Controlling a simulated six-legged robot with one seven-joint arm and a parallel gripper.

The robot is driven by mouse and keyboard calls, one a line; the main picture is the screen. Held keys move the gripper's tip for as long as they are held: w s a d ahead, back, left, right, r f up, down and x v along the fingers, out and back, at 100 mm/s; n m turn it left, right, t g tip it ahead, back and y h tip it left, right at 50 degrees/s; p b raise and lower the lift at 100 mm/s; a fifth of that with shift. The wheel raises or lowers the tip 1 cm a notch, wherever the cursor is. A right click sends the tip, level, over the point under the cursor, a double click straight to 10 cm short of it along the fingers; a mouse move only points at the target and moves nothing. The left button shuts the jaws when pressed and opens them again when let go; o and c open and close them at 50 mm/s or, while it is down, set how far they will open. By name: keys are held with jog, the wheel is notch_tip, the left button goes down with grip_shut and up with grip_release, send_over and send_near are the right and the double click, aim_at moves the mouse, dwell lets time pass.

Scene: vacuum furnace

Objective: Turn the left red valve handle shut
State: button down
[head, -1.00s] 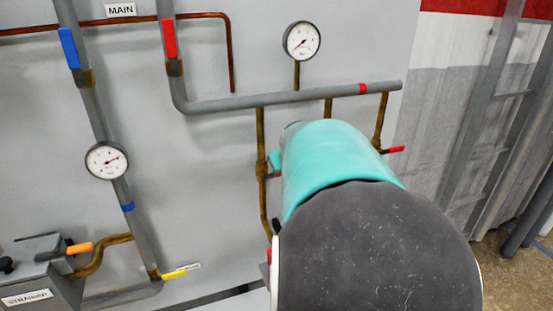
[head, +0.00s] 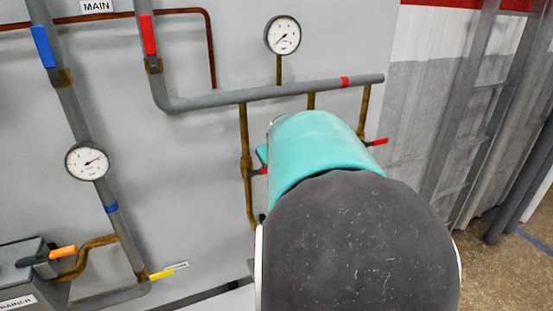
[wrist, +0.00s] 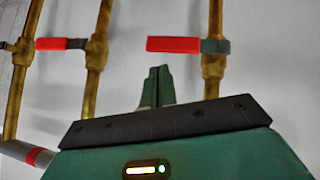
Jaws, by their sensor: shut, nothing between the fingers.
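The left red valve handle (head: 263,171) shows in the head view as a short red end beside the left brass pipe (head: 247,180), mostly hidden by my arm. The wrist view looks upside down against the head view, so this handle appears to be the right-hand one there (wrist: 173,44). It lies crosswise to its pipe (wrist: 212,60). My gripper (wrist: 155,72) is shut and empty, its fingertips just below that handle in the picture; contact cannot be told. In the head view my arm hides the gripper.
Another red handle (wrist: 60,43) sits on the neighbouring brass pipe. In the head view a red handle (head: 376,142) shows at the right pipe. A grey pipe (head: 220,98) runs above, with a gauge (head: 283,35). A ladder-like frame (head: 475,110) stands at right.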

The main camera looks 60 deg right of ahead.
jog(key=s+a+r, duration=0.3)
jog(key=s+r, duration=0.3)
jog(key=r, duration=0.5)
jog(key=shift+a, duration=0.3)
jog(key=shift+a, duration=0.1)
jog(key=w+a+f+n+y, duration=0.1)
jog(key=w+a+f+y, duration=0.15)
jog(key=a, duration=0.65)
jog(key=w+a+f+n+y, duration=0.1)
jog(key=w+a+f, duration=0.2)
jog(key=a, duration=0.7)
jog(key=s+a+f+n+y, duration=0.1)
jog(key=s+a+f, duration=0.1)
jog(key=a, duration=0.4)
jog(key=s+a+f+y, duration=0.1)
jog(key=s+a+f, duration=0.1)
jog(key=a+f, duration=0.2)
jog(key=s+a+f+n+g+y, duration=0.1)
jog(key=s+a+f, duration=0.1)
jog(key=a, duration=0.8)
jog(key=shift+s+f+n, duration=0.3)
jog(key=shift+s+f, duration=0.05)
jog(key=shift+f, duration=0.2)
